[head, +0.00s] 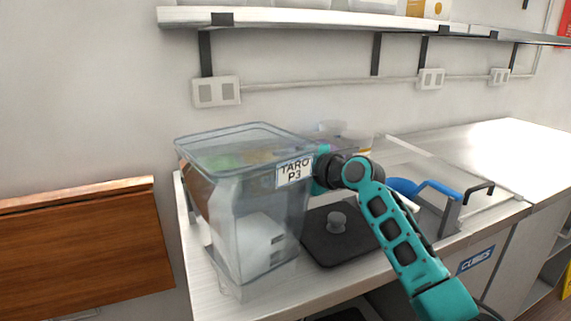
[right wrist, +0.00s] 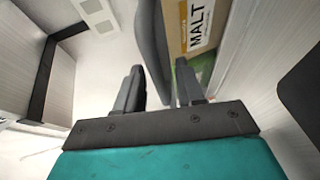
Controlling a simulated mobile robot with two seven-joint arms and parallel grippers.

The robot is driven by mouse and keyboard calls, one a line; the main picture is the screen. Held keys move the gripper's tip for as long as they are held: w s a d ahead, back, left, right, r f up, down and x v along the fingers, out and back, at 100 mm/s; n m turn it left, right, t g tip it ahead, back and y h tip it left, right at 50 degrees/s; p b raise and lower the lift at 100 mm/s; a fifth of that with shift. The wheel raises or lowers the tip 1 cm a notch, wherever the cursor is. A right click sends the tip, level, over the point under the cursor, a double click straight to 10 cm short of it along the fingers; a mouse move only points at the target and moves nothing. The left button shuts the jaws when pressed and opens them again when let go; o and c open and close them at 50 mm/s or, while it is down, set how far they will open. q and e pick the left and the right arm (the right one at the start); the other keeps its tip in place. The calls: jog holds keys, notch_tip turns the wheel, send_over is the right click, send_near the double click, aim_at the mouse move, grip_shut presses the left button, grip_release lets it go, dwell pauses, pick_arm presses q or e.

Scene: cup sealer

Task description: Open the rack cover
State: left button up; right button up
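A clear see-through rack box (head: 240,215) with a "TARO P3" label (head: 294,172) stands on the counter's left end. Its clear top cover (head: 235,150) appears to lie closed over it, with blurred coloured contents below. My right gripper (head: 322,168) is at the box's right side, by the label; its fingers are mostly hidden there. In the right wrist view the fingers (right wrist: 160,88) are apart, with a dark grey curved slab (right wrist: 152,45) reaching between them. I cannot tell whether they touch it or what it belongs to. My left gripper is not in view.
A black lid with a knob (head: 336,222) lies on the counter right of the box. A clear-covered bin with a blue scoop (head: 402,187) is farther right. A wall shelf (head: 300,19) runs above. A "MALT" package (right wrist: 197,25) shows in the wrist view.

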grip_shut()
dwell(0.3)
dwell(0.3)
